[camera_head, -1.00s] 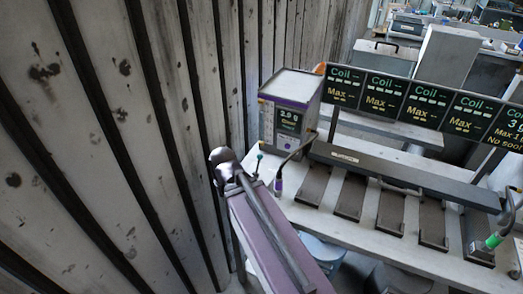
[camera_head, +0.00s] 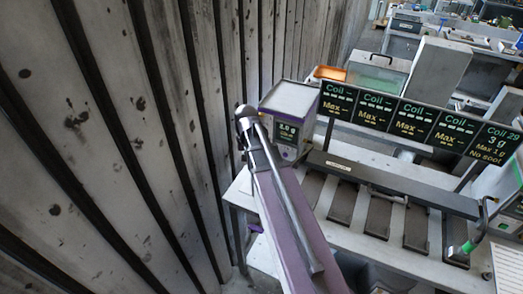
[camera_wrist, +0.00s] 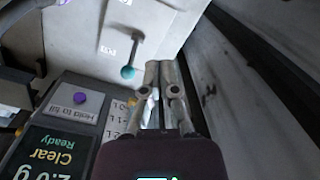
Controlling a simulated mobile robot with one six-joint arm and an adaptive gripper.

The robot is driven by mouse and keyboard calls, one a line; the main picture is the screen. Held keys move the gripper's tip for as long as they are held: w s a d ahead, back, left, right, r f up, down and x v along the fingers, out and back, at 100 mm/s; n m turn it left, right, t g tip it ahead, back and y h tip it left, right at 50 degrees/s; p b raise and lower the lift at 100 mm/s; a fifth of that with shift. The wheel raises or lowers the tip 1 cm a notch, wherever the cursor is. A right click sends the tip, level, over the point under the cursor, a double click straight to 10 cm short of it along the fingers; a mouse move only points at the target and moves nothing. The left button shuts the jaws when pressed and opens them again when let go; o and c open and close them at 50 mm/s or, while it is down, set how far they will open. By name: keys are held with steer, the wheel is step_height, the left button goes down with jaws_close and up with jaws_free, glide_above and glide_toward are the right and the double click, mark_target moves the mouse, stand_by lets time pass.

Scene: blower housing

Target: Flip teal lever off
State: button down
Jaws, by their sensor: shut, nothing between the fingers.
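The teal lever (camera_wrist: 128,71) shows in the wrist view: a ball knob on a thin grey stem that rises from a pale grey surface with small printed labels. The labels are too small to read surely. My gripper (camera_wrist: 161,66) is shut and empty, its fingertips just right of the teal knob in the picture. A narrow gap shows between knob and fingers; I cannot tell their difference in depth.
A dispenser box (camera_head: 288,122) with a display stands by the lever; its purple button (camera_wrist: 80,98) shows in the wrist view. Coil signs (camera_head: 411,119) stand above dark slots on the bench (camera_head: 400,252). A ribbed wall (camera_head: 120,140) lies close on the left.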

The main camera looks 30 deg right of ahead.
steer(key=w+d+r+m+p, duration=0.1)
steer(key=w+d+r+p, duration=0.1)
steer(key=d+r+p, duration=0.1)
steer(key=w+d+r+m+p, duration=0.1)
steer(key=w+d+r+p, duration=0.1)
steer(key=d+r+p, duration=0.1)
steer(key=w+d+r+m+p, duration=0.2)
steer(key=d+r+p, duration=0.1)
steer(key=d, duration=0.3)
steer(key=shift+w+r+y, duration=0.15)
steer(key=shift+r+y, duration=0.25)
steer(key=shift+r, duration=0.4)
steer(key=shift+f, duration=0.1)
steer(key=a+f+b, duration=0.1)
steer(key=f+b, duration=1.2)
steer(key=a+f+b, duration=0.1)
steer(key=f+b, duration=0.5)
steer(key=shift+s+a+f+b, duration=0.3)
steer(key=shift+s+a+b, duration=0.05)
steer(key=shift+b, duration=0.05)
steer(key=shift+a, duration=0.2)
steer(key=shift+d, duration=0.1)
